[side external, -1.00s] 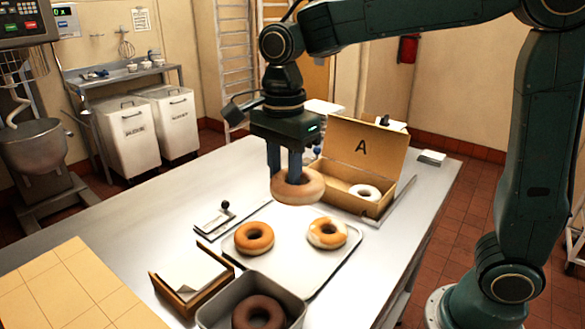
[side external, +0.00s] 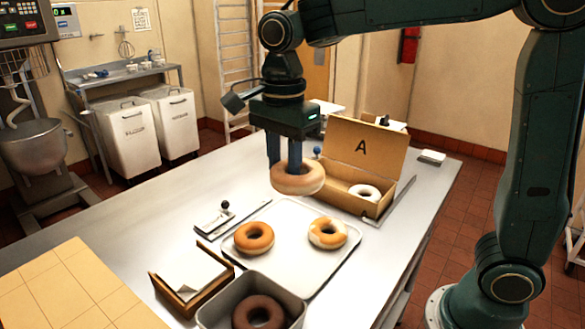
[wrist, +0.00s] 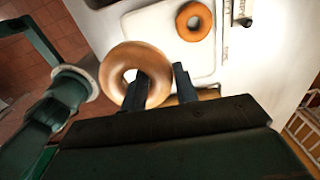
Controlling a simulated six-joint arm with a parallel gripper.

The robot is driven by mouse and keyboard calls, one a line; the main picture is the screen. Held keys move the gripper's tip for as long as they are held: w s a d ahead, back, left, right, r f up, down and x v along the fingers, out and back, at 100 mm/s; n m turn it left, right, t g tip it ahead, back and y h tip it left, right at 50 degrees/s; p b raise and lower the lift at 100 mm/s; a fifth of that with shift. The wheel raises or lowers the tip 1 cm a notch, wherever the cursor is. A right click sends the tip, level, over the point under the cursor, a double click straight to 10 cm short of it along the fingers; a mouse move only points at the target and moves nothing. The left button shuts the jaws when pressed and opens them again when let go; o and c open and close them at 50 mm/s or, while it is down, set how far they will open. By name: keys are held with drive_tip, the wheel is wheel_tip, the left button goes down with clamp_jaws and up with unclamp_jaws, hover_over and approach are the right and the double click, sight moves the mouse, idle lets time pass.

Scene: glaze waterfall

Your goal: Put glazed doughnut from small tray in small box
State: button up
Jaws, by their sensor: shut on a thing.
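My gripper (side external: 283,166) is shut on the ring of a tan glazed doughnut (side external: 311,181), with one finger through its hole. It holds this doughnut in the air beyond the far end of the small tray (side external: 318,276); the doughnut also shows in the wrist view (wrist: 113,76). On the tray lie an orange-brown doughnut (side external: 241,246) at left and a partly white-iced one (side external: 321,243) at right. The small cardboard box (side external: 345,201) stands open behind and to the right, its lid marked A. A white-iced doughnut (side external: 374,191) lies inside at its right.
A grey metal bin (side external: 279,284) with a chocolate doughnut stands at the table's near edge. A wooden holder with papers (side external: 186,285) is beside it. A small scraper-like tool (side external: 216,218) lies left of the tray.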

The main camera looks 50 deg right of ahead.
drive_tip(key=w+d+n, duration=0.3)
drive_tip(key=w+d, duration=0.1)
drive_tip(key=d, duration=0.5)
drive_tip(key=w+d+n, duration=0.3)
drive_tip(key=d, duration=0.6)
drive_tip(key=w+d+n, duration=0.4)
drive_tip(key=d, duration=0.5)
drive_tip(key=f, duration=1.5)
drive_tip(key=shift+s+f, duration=0.25)
drive_tip(key=shift+f, duration=0.05)
drive_tip(key=shift+f, duration=0.1)
drive_tip(key=shift+f, duration=2.05)
drive_tip(key=shift+f, duration=0.1)
drive_tip(key=o, duration=0.5)
drive_tip(key=shift+o, duration=1)
